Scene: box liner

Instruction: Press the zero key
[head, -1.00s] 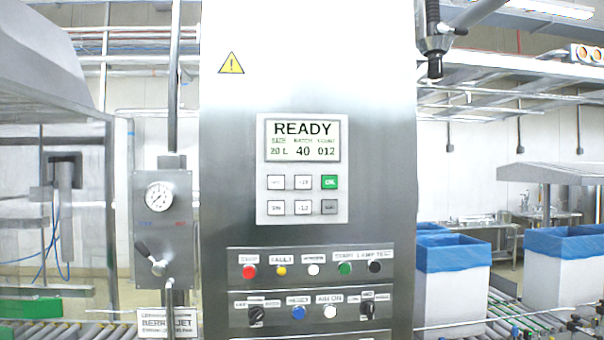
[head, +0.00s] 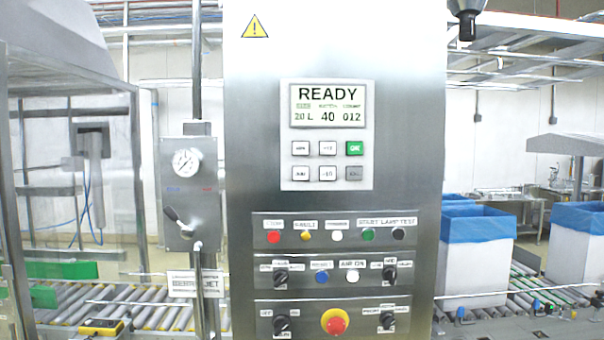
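The control panel (head: 327,135) is on the front of a steel cabinet. Its screen (head: 328,106) reads READY, with 20 L, 40 and 012 below. Under the screen are two rows of three keys. The top row ends in a green OK key (head: 354,148). The bottom row has a white key (head: 300,173), a white -10 key (head: 327,173) and a grey key (head: 354,173). Some key labels are too small to read, and I cannot tell which is the zero key. Neither of my grippers is in view.
Below the panel are rows of coloured buttons and selector knobs (head: 389,273), with a red emergency stop (head: 335,321) at the bottom. A gauge box (head: 189,193) stands left. Blue-lined boxes (head: 474,255) stand on a roller conveyor at right. A dark fitting (head: 466,22) hangs at top right.

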